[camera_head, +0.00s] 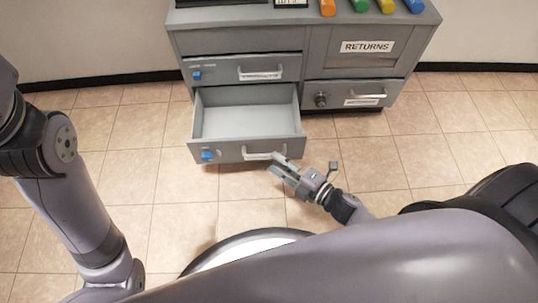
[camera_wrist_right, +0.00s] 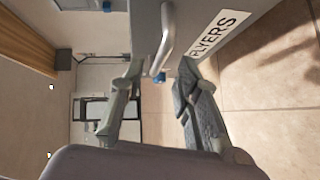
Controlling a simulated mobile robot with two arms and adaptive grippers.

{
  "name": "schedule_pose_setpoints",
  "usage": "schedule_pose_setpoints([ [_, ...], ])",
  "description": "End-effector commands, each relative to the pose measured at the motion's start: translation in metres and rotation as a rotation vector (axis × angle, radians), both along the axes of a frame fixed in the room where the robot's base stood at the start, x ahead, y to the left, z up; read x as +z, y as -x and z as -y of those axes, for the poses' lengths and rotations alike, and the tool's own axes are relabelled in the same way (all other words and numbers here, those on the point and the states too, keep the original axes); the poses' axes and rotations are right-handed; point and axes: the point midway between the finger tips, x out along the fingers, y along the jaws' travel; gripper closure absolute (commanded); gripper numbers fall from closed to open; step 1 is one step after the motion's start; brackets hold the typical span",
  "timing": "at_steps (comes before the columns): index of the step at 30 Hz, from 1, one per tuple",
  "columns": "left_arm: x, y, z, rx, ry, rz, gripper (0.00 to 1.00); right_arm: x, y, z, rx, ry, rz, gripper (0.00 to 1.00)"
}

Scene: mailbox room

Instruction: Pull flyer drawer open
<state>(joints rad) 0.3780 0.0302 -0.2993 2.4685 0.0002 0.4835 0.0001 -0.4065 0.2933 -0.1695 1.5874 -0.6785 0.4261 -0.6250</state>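The flyer drawer (camera_head: 247,151) is the lower left drawer of the grey cabinet. It stands pulled out, and its empty-looking inside shows from above. Its front carries a pale bar handle (camera_head: 264,155) and a blue knob (camera_head: 207,155). In the right wrist view the handle (camera_wrist_right: 166,38) and the FLYERS label (camera_wrist_right: 219,33) are close. My right gripper (camera_head: 279,164) is at the right end of the handle. In the wrist view its fingers (camera_wrist_right: 162,70) are spread apart, with the handle at or just beyond the tips; contact is unclear. My left gripper is out of view.
The drawer above (camera_head: 245,69) is shut. At right are the RETURNS panel (camera_head: 367,60) and a shut compartment with a round lock (camera_head: 345,94). Several coloured items, including a green one (camera_head: 359,5), stand on the cabinet top. The tiled floor (camera_head: 130,180) in front is clear.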

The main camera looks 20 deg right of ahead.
Motion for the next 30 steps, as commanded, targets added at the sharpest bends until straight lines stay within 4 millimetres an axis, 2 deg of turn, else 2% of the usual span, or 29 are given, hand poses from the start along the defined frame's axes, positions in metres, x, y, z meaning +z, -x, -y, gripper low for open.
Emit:
schedule_pose_setpoints([
  [1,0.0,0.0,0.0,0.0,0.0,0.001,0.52,0.001,0.012,0.006,0.0,0.002,-0.004,0.7],
  [6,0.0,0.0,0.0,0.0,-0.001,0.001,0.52,0.006,0.04,0.022,0.0,0.001,-0.002,0.7],
  [11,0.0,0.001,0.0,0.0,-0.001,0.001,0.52,0.009,0.055,0.031,0.0,0.0,-0.001,0.7],
  [30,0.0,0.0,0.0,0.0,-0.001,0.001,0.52,0.012,0.059,0.034,0.0,-0.002,0.002,0.7],
])
